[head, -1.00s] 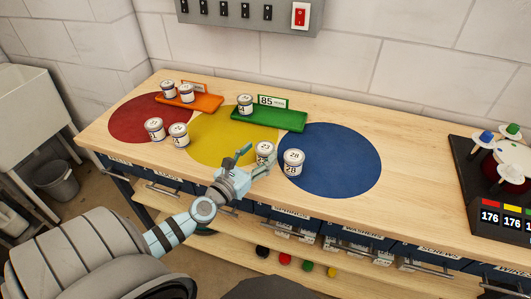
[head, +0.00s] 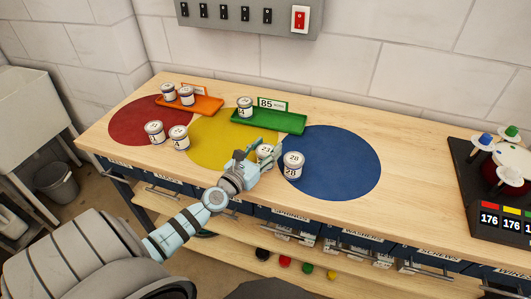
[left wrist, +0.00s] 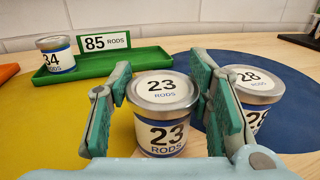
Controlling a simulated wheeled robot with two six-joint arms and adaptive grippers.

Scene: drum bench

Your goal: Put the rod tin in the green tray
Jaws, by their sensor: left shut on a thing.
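A white tin marked 23 RODS (left wrist: 159,110) stands upright between the fingers of my left gripper (head: 263,148), where the yellow and blue circles meet. The gripper (left wrist: 163,100) is shut on it, one finger on each side; it seems to rest on the bench. In the head view the fingers partly hide the tin (head: 265,152). The green tray (head: 287,122) lies behind, with a sign reading 85 RODS (left wrist: 104,42). A tin marked 34 (head: 245,106) stands at the tray's left end; its right part is bare. My right gripper is not in view.
A tin marked 28 (head: 293,165) stands close to the right on the blue circle (head: 345,165). Two tins stand in the orange tray (head: 208,106), and two more (head: 154,132) stand between the red and yellow circles. A dark stand (head: 478,200) is far right.

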